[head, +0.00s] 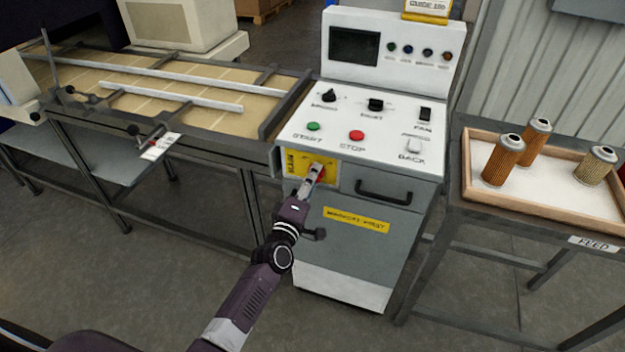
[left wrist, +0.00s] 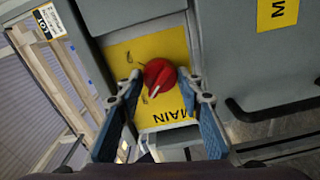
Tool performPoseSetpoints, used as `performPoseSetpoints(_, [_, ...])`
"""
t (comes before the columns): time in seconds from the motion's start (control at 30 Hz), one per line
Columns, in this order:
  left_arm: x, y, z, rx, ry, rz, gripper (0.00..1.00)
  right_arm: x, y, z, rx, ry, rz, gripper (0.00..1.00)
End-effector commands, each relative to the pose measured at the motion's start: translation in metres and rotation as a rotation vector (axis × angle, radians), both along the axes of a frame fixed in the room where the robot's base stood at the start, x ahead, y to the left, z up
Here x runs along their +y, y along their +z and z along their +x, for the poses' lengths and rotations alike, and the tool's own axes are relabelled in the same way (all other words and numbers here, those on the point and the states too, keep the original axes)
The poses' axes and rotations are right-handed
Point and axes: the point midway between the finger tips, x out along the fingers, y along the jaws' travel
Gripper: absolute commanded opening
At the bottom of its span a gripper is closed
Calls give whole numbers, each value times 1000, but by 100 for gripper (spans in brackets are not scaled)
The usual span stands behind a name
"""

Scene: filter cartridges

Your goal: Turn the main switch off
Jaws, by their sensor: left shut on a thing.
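The main switch is a red rotary knob (left wrist: 158,76) on a yellow plate (left wrist: 172,45) marked MAIN, which reads upside down in the left wrist view. In the head view the yellow plate (head: 298,169) is on the grey cabinet's front, below the green START button, and the knob is mostly hidden by my gripper. My left gripper (head: 316,173) reaches the plate from below. In the left wrist view its blue fingers (left wrist: 160,82) are shut on the knob, one at each side. A pale mark on the knob points toward the picture's lower left. My right gripper is not in view.
The console (head: 365,135) has knobs, START and STOP buttons and a FAN switch above the plate. A black handle (head: 384,193) sits right of it. A conveyor table (head: 180,90) stands left; a tray (head: 540,208) with three filter cartridges stands right.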

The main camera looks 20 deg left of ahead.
Motion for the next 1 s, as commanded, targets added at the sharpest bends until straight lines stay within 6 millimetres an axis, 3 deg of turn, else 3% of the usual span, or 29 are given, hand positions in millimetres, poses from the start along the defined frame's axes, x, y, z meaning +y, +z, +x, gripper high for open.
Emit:
performPoseSetpoints(0.53, [0, -1, 0, 3, 0, -28, 10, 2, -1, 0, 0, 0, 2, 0])
performPoseSetpoints(0.57, [0, -1, 0, 3, 0, -28, 36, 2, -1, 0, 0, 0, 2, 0])
performPoseSetpoints(0.7, [0, -1, 0, 3, 0, -26, 51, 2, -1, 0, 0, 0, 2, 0])
performPoseSetpoints(1.0, [0, -1, -1, 2, 0, -24, 51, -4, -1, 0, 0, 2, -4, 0])
